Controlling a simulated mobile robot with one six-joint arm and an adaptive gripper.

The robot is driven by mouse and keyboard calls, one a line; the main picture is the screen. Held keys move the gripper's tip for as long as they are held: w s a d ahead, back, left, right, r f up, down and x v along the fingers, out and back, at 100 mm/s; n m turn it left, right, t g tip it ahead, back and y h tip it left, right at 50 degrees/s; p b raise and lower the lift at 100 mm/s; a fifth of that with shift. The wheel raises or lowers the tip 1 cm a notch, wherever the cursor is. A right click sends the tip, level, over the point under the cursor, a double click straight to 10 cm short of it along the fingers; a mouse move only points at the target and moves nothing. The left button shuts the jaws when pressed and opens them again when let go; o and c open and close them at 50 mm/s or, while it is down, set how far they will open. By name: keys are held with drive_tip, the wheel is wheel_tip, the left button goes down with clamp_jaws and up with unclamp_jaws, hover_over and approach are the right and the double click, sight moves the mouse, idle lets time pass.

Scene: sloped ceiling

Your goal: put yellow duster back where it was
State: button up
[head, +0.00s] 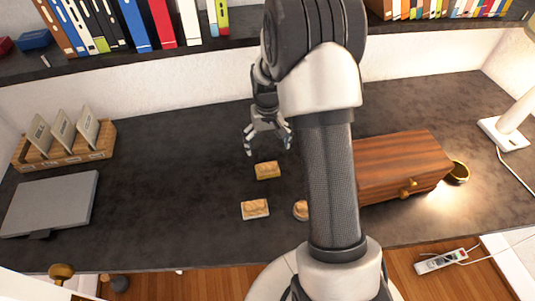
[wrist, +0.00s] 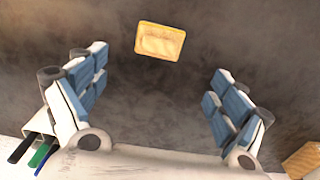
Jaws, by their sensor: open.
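A small yellow-orange rectangular block (head: 268,170) lies flat on the dark desktop, and it also shows in the wrist view (wrist: 160,41). It may be the yellow duster, but I cannot tell for sure. A similar block with a paler edge (head: 255,208) lies nearer, and a small roundish tan thing (head: 300,209) is partly hidden by my arm. My gripper (head: 268,146) is open above the desk, just behind the yellow-orange block. In the wrist view my fingers (wrist: 160,64) are spread wide with nothing between them.
A wooden card holder (head: 65,155) and a grey closed laptop (head: 50,204) are at the left. A brown wooden box (head: 400,166) stands at the right, partly behind my arm, near a white lamp (head: 510,125). A bookshelf (head: 200,55) overhangs the back. The left-middle desktop is clear.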

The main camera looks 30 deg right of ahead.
drive_tip(key=s+a+r+n+t, duration=0.1)
drive_tip(key=s+a+r, duration=0.4)
drive_tip(key=r, duration=0.5)
drive_tip(key=s+a+r+n+t, duration=0.1)
drive_tip(key=s+a+r, duration=0.35)
drive_tip(key=r, duration=0.55)
drive_tip(key=s+a+r+t, duration=0.1)
drive_tip(key=s+a, duration=0.1)
drive_tip(key=s, duration=0.6)
drive_tip(key=s+a+r+n+t, duration=0.1)
drive_tip(key=s+a+r, duration=0.1)
drive_tip(key=s, duration=0.6)
drive_tip(key=shift+a+r+t, duration=0.3)
